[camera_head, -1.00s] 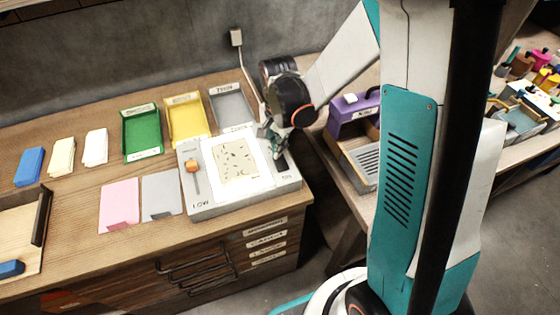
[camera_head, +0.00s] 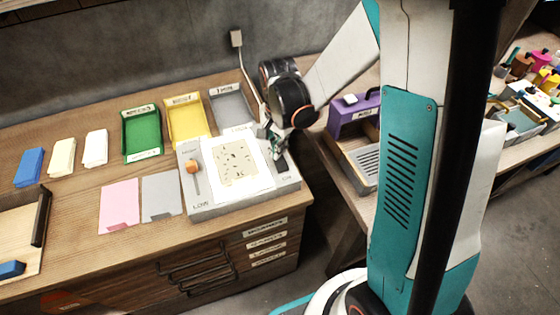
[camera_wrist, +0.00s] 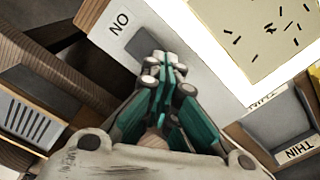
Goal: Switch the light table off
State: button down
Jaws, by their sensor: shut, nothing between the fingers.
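The light table (camera_head: 243,203) is a grey box at the right end of the bench. Its white panel (camera_head: 215,170) looks bright, with a beige speckled sheet on it. A dark rocker switch (camera_wrist: 141,45) lies on the table's right strip, beside the ON label (camera_wrist: 119,21). My gripper (camera_head: 277,150) is over this strip, fingers pointing down. In the wrist view my gripper (camera_wrist: 163,68) is shut and empty, its tips at the switch and covering part of it. I cannot tell whether they touch it.
An orange slider knob (camera_head: 191,166) stands on the table's left strip. Grey (camera_head: 231,106), yellow (camera_head: 186,117) and green (camera_head: 140,134) trays are behind it. A purple-ended wooden box (camera_head: 352,118) stands to the right, across a gap.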

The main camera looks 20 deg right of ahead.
jog(key=shift+f+b, duration=0.95)
jog(key=shift+f, duration=0.15)
dwell(0.7)
jog(key=shift+r+p, duration=2.45)
jog(key=shift+r, duration=1.1)
jog(key=s+r+n+t, duration=0.7)
jog(key=s+r+n, duration=0.5)
jog(key=s+r, duration=0.3)
notch_tip(320, 180, up, 2)
jog(key=shift+r, duration=0.1)
